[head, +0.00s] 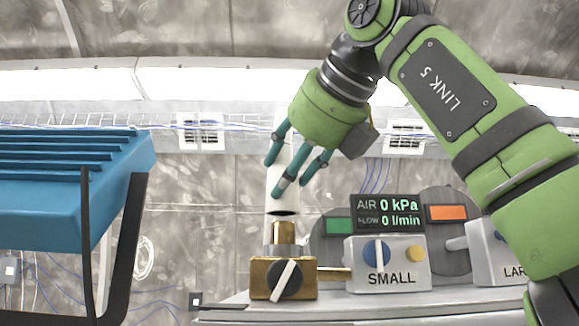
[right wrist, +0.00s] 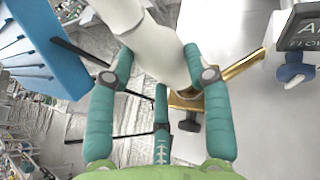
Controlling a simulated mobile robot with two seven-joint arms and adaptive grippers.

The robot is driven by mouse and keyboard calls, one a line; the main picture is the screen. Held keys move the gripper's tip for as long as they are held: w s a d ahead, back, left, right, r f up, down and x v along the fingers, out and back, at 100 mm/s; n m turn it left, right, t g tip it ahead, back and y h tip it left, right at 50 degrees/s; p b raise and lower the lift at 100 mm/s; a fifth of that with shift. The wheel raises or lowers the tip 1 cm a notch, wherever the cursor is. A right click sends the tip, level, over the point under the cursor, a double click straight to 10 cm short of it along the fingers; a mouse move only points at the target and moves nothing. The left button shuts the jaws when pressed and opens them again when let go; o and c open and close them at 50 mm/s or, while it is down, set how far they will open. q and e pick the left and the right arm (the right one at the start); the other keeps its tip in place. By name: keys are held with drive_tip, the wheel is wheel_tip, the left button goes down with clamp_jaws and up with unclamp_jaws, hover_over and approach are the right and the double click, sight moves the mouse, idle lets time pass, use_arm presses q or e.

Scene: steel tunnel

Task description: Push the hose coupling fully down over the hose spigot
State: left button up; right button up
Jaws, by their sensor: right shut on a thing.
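The hose coupling (head: 281,197) is a white, upright tube in the head view, with a dark opening at its lower end. My right gripper (head: 290,172) has its teal fingers closed around it from above right. The brass hose spigot (head: 284,234) stands upright on a brass valve block (head: 262,278) with a white-marked black knob. The coupling's lower end is just above the spigot's top, with a small gap visible between them. In the right wrist view the coupling (right wrist: 157,50) lies between my fingers, and brass (right wrist: 186,103) shows partly behind it. My left gripper is not in view.
A control box marked SMALL (head: 385,265) and an air display (head: 389,213) reading 0 kPa stand right of the valve. Another box (head: 490,250) is partly hidden by my right arm. A blue slatted unit (head: 70,200) stands at left.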

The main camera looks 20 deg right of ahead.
drive_tip(key=shift+f+b, duration=2.7)
drive_tip(key=shift+f, duration=0.3)
drive_tip(key=o, duration=1.2)
drive_tip(key=shift+o, duration=0.2)
drive_tip(key=shift+r, duration=0.1)
drive_tip(key=v, duration=0.7)
drive_tip(key=shift+s, duration=0.25)
drive_tip(key=shift+w, duration=0.1)
drive_tip(key=shift+r, duration=0.1)
